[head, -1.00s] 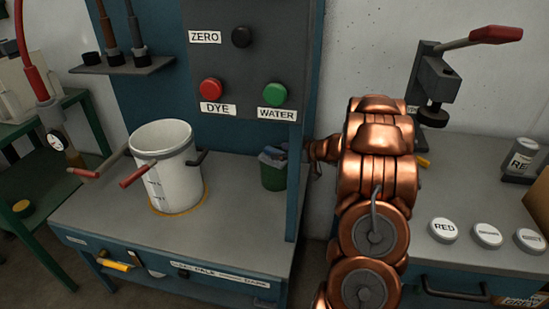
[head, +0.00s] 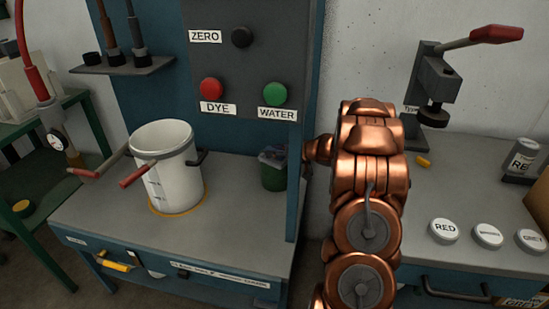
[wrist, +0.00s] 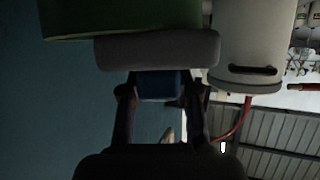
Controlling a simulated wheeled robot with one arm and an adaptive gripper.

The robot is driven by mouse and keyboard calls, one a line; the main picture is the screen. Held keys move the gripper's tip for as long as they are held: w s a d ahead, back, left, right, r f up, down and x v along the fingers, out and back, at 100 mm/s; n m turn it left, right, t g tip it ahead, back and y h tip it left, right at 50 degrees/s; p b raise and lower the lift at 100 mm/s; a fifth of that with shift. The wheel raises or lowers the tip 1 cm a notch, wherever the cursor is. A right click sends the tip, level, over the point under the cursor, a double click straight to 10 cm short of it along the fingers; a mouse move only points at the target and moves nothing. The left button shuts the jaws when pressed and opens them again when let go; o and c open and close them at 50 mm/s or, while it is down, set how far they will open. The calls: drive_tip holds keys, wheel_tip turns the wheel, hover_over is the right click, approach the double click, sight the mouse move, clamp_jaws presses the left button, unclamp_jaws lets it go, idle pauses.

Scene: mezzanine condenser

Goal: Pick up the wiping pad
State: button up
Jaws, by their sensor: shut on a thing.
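In the wrist view my gripper (wrist: 159,92) is shut on a small blue block (wrist: 158,84). The block joins or touches a rounded grey pad (wrist: 158,50), which I take as the wiping pad with a blue grip. The pad lies across the view just beyond the fingertips, close to a large green surface (wrist: 120,18). Whether the pad touches it I cannot tell. In the head view my gripper is hidden behind the blue post (head: 304,110). A green cup (head: 273,176) stands left of that post, with greyish contents at its rim.
A white pail (head: 178,180) with red-gripped handles stands left of the cup; it shows in the wrist view (wrist: 255,45). A control panel (head: 240,75) rises behind. On the right bench are a press (head: 435,85) and lidded jars (head: 444,231).

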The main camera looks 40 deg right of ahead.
clamp_jaws()
wheel_tip(320, 180, up, 18)
drive_tip(key=p, duration=0.2)
drive_tip(key=shift+p, duration=0.4)
drive_tip(key=p, duration=0.9)
hover_over(276, 149)
drive_tip(key=w+d, duration=0.2)
drive_tip(key=d, duration=0.1)
wheel_tip(276, 149, down, 7)
wheel_tip(276, 149, down, 7)
drive_tip(key=b, duration=0.7)
drive_tip(key=shift+s, duration=0.15)
drive_tip(key=shift+d+r, duration=0.1)
drive_tip(key=shift+r, duration=0.05)
